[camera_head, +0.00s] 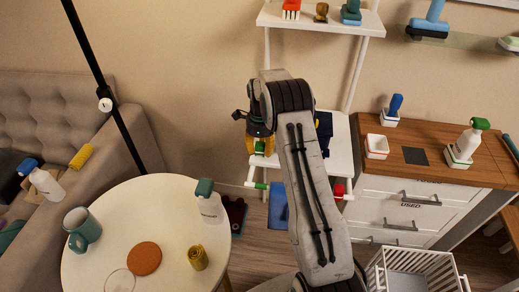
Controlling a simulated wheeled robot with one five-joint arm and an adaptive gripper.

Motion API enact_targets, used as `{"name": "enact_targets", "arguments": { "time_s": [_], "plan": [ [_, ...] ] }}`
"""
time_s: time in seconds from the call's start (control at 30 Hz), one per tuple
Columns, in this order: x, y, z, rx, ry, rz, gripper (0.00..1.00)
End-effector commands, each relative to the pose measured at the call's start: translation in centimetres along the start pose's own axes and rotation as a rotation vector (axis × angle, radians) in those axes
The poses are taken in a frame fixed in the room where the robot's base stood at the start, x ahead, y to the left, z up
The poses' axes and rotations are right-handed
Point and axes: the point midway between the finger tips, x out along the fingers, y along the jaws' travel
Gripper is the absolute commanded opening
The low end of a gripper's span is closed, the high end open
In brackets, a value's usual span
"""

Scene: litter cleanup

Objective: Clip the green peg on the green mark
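My gripper (259,148) hangs from my arm in the middle of the view, with its yellow fingers pointing down. A small green piece, which looks like the green peg (259,147), sits between the fingers, and they appear shut on it. Below it, a thin white line or rail runs across the front of the white shelf stand. The green mark (261,186) is on this line, a little below my fingertips and apart from them. A red piece (339,190) is on the line to the right. My arm hides the middle of the line.
A blue cloth or panel (278,205) hangs below the line.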

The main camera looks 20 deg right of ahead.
Motion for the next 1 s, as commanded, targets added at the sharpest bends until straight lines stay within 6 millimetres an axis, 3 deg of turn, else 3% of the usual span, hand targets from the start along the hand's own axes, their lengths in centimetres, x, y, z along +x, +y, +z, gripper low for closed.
{"name": "enact_targets", "arguments": {
  "time_s": [0.4,1.0],
  "plan": [
    [0.06,0.03,0.00,0.000,0.000,0.001,0.00],
    [-0.43,0.03,-0.01,0.000,0.000,0.001,0.00]
  ]
}}
